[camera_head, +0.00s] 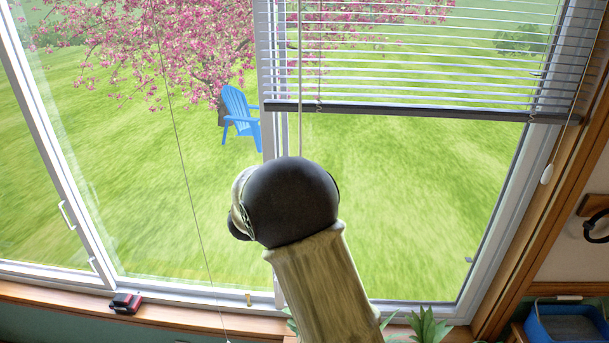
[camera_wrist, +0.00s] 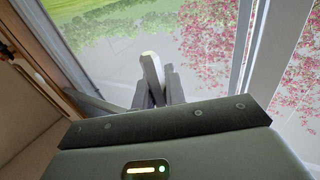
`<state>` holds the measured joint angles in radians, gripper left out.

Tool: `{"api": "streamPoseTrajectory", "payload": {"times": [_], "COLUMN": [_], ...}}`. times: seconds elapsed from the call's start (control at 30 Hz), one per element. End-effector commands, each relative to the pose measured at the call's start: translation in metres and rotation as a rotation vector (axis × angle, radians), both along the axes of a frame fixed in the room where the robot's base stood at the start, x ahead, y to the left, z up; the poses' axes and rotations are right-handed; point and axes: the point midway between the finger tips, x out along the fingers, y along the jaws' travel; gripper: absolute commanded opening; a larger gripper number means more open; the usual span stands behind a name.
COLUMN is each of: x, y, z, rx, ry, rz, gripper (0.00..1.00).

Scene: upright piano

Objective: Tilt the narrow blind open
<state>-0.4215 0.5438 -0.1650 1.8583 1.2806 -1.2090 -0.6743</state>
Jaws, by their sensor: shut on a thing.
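The narrow blind (camera_head: 425,55) hangs in the right window in the head view. Its slats are pale and level, with the garden showing through the gaps. Its dark bottom rail (camera_head: 420,112) is partway down the window. A thin pale wand (camera_head: 300,85) hangs near its left end and passes down behind my arm. My gripper (camera_wrist: 160,88) shows in the wrist view, its fingers close together on a pale, rod-like piece (camera_wrist: 150,62), which looks like the wand's lower part. In the head view my own arm hides the gripper and the wand's lower end.
A white-tipped cord (camera_head: 546,173) hangs at the blind's right. A thin cord (camera_head: 180,150) crosses the left window. A red and black object (camera_head: 126,303) lies on the wooden sill (camera_head: 180,318). Plant leaves (camera_head: 428,324) rise below the right window. A blue bin (camera_head: 565,322) stands at lower right.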

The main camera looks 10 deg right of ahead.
Motion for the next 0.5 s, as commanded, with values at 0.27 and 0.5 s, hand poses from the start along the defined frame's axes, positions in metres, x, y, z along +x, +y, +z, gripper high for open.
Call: {"api": "streamPoseTrajectory", "payload": {"times": [0.27,0.5], "x": [0.0007,0.0005], "y": [0.0002,0.0000], "z": [0.0032,0.0021], "rx": [-0.003,-0.002], "ry": [-0.007,-0.004], "rz": [0.001,0.001], "gripper": [0.00,0.34]}}
